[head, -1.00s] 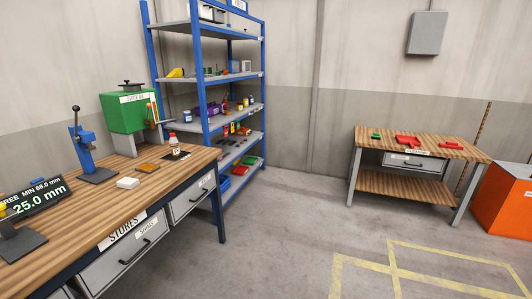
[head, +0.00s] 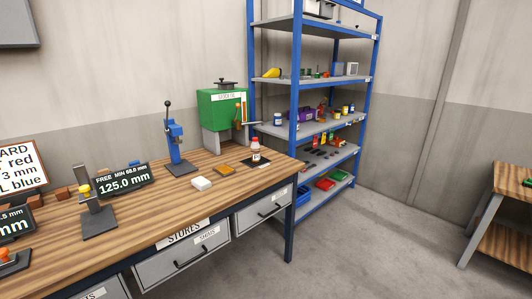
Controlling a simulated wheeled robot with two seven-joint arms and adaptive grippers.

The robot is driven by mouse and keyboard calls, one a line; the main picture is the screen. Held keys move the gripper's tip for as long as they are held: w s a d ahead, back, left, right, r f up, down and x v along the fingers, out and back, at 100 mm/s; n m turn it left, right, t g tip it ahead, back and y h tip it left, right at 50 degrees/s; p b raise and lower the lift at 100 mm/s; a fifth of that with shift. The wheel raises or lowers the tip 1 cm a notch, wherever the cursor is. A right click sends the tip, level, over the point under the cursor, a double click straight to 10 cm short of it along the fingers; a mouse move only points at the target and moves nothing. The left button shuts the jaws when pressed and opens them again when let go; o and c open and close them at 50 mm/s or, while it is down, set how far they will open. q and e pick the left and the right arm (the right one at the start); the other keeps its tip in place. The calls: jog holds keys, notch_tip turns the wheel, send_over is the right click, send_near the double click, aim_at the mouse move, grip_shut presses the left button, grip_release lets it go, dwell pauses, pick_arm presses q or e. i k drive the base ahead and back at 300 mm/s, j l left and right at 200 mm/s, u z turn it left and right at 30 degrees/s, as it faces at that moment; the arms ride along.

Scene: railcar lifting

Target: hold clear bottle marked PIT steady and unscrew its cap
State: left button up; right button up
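The cap appears to be on the bottle. Neither of my grippers shows in the head view.
A green tank (head: 222,110), a blue lever press (head: 177,145), a white block (head: 201,183) and an orange pad (head: 224,170) are near the bottle. A gauge display (head: 124,180) stands left. Blue shelving (head: 294,120) rises behind the bench's right end.

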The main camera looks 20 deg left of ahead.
aim_at(255, 147)
jog(key=i+l+u, duration=0.3)
jog(key=i+u, duration=0.2)
jog(key=i+l+u, duration=0.45)
jog(key=i+l, duration=0.1)
